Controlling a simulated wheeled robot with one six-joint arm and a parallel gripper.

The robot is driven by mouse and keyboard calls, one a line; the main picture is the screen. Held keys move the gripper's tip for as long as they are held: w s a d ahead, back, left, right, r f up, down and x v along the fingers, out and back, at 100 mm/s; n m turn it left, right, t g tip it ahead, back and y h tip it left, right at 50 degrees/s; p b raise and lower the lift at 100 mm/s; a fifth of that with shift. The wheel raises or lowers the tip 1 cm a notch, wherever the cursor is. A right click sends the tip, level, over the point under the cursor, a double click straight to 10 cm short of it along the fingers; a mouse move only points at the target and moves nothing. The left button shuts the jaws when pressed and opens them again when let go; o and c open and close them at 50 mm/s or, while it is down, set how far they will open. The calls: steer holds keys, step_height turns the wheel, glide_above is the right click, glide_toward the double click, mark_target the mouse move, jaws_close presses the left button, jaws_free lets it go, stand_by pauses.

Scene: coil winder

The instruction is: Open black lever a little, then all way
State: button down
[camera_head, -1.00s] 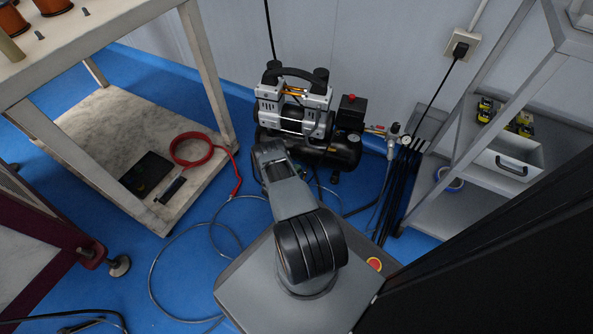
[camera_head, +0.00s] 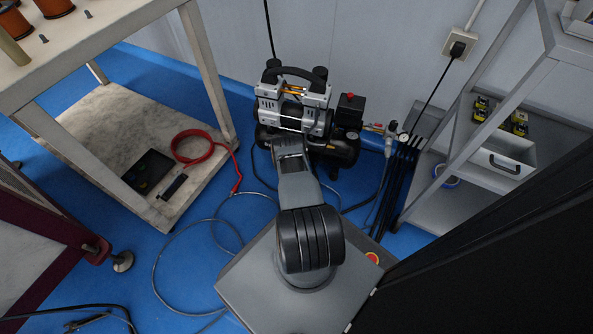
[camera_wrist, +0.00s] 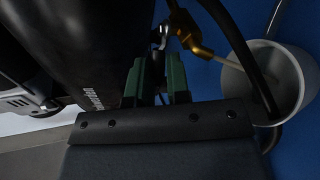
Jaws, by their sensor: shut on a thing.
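The air compressor (camera_head: 300,120) stands on the blue floor against the wall. Its black tank (camera_wrist: 80,50) fills the left of the wrist view. My gripper (camera_wrist: 157,78) has two green fingers close together beside the tank, next to a small metal fitting (camera_wrist: 161,38) and a brass elbow (camera_wrist: 190,35). The fingers are shut on a small dark part there, which I take to be the black lever; it is mostly hidden between them, and its angle cannot be told. In the head view my arm hides the gripper.
A white cup-like container (camera_wrist: 285,80) stands right of the fingers, with a dark hose passing in front. In the head view, a table with a lower shelf (camera_head: 100,110) is at left and a grey rack (camera_head: 450,205) at right. Loose cables lie on the floor.

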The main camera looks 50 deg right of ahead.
steer(key=c, duration=1.1)
jaws_free()
steer(key=m+g, duration=0.1)
steer(key=m+g+h, duration=0.1)
steer(key=w+g+b, duration=0.1)
steer(key=shift+d+f+m+h, duration=0.1)
steer(key=shift+d+m+h, duration=0.2)
steer(key=shift+m, duration=0.1)
steer(key=m+g, duration=0.1)
steer(key=m+g+b, duration=0.1)
steer(key=g, duration=0.1)
steer(key=shift+w+d+m+h+b, duration=0.25)
steer(key=shift+w+m+h+b, duration=0.1)
steer(key=shift+m+h, duration=0.05)
steer(key=r+p+v, duration=0.1)
steer(key=p+v, duration=0.5)
steer(key=v, duration=0.8)
steer(key=w+a+r+m+g+y, duration=0.1)
steer(key=w+r+m+g, duration=0.1)
steer(key=r, duration=0.9)
steer(key=w+a+r+m+g+y, duration=0.1)
steer(key=w+r+m+g, duration=0.1)
steer(key=r, duration=0.9)
steer(key=w+g, duration=0.1)
steer(key=w, duration=0.1)
steer(key=shift+w+r+y, duration=0.25)
steer(key=shift+r+y, duration=0.1)
steer(key=shift+y, duration=0.05)
